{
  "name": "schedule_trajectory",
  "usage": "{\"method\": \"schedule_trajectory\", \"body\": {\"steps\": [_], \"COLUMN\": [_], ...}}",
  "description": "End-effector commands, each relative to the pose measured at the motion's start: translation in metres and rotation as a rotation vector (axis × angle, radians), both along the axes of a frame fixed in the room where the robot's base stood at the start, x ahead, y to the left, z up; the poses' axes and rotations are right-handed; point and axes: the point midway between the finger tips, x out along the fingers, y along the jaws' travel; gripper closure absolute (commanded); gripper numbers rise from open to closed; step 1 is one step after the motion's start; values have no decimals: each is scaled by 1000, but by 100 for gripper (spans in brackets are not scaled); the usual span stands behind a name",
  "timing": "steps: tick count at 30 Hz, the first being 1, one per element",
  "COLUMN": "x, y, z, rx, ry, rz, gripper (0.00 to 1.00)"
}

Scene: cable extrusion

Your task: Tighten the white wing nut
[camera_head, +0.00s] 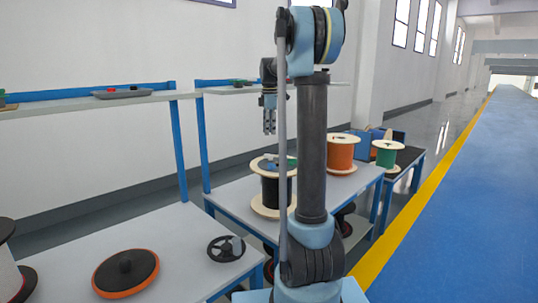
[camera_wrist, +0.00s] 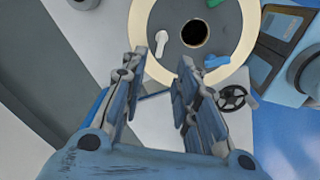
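The white wing nut (camera_wrist: 160,42) sits on the dark face of a cream-rimmed spool (camera_wrist: 141,30), to the left of the spool's black centre hole. A blue-teal wing nut (camera_wrist: 215,62) is on the same face at lower right, and part of a green one shows at the top edge. My gripper (camera_wrist: 161,60) is open and empty. Its fingers point towards the spool, with the white wing nut just beyond the gap between the tips. In the head view my gripper (camera_head: 269,130) hangs above the dark-wound spool (camera_head: 270,190), clearly apart from it. The white wing nut is too small to make out there.
The spool stands on a blue-legged table (camera_head: 232,194). An orange spool (camera_head: 342,155) and a green spool (camera_head: 386,156) stand to the right. A nearer table holds a black-and-orange disc (camera_head: 125,272) and a black handwheel (camera_head: 226,248). A shelf (camera_head: 95,107) runs behind.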

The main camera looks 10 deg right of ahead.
Motion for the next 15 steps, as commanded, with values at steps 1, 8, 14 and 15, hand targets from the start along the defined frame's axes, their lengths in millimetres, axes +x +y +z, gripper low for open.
{"method": "schedule_trajectory", "body": {"steps": [1,8,14,15], "x": [0,2,2,2], "y": [0,0,0,0], "z": [-10,-50,-84,-90], "rx": [0,0,0,0], "ry": [0,0,0,0], "rz": [0,-1,-1,-1], "gripper": [72,72,72,72]}}
